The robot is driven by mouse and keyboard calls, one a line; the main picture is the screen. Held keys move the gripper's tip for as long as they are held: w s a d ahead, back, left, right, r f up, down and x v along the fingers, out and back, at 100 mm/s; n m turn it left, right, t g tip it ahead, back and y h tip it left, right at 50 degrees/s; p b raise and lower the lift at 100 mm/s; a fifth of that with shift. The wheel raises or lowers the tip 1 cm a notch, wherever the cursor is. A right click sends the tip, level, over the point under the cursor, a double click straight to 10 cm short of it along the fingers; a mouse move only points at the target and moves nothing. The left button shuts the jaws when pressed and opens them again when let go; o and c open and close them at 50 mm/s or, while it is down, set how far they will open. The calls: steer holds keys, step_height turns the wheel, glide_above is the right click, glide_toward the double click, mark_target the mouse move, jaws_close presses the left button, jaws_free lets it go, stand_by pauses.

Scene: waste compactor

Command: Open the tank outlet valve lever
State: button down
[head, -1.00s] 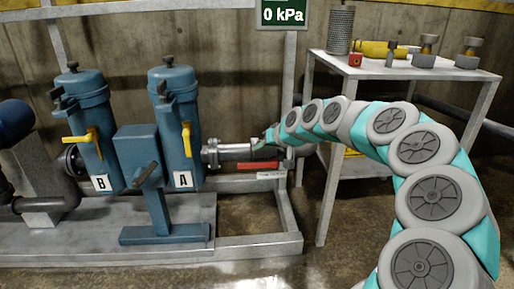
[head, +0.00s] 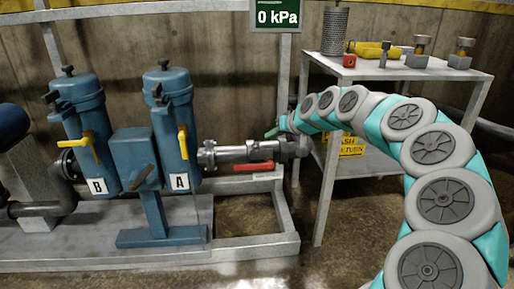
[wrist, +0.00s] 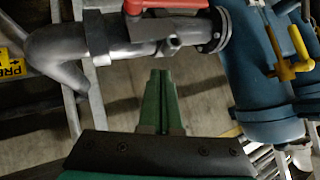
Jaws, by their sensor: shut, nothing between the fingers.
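The outlet valve's red lever (head: 253,167) lies roughly level just below the grey outlet pipe (head: 232,154), to the right of filter A. In the wrist view the red lever (wrist: 165,6) is at the top edge, partly cut off, over the grey pipe (wrist: 135,45). My gripper (head: 271,134) is small in the head view, at the right end of the pipe, above the lever. In the wrist view its green fingers (wrist: 161,75) are together and empty, pointing toward the pipe, with no visible contact with the lever.
Blue filter A (head: 173,120) and filter B (head: 87,130) carry yellow levers (head: 183,142). A metal table (head: 400,70) with loose parts stands at the right. The metal frame (head: 250,250) runs below the pipe. A display (head: 276,16) reads 0 kPa.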

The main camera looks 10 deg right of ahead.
steer(key=d+r, duration=0.2)
steer(key=d, duration=0.1)
steer(key=shift+d+r, duration=0.2)
steer(key=shift+r, duration=0.05)
steer(key=s+a+n+g, duration=0.1)
steer(key=s+a, duration=0.3)
steer(key=s, duration=0.3)
steer(key=s+a+r+n+g+p, duration=0.1)
steer(key=s+a+g, duration=0.15)
steer(key=s, duration=0.35)
steer(key=s+a+n+g, duration=0.1)
steer(key=s+a, duration=0.3)
steer(key=s, duration=0.3)
steer(key=s+d+f+m+g+h, duration=0.1)
steer(key=s+f, duration=0.3)
steer(key=s, duration=0.7)
steer(key=s+d+f+m+g+h+p, duration=0.1)
steer(key=s+d+f+g+h, duration=0.1)
steer(key=s, duration=0.9)
steer(key=s+d+f+m+g+h, duration=0.2)
steer(key=s+d+f, duration=0.3)
steer(key=s, duration=0.6)
steer(key=shift+s+f+g+p, duration=0.4)
steer(key=shift+f+g, duration=0.2)
steer(key=shift+g, duration=0.15)
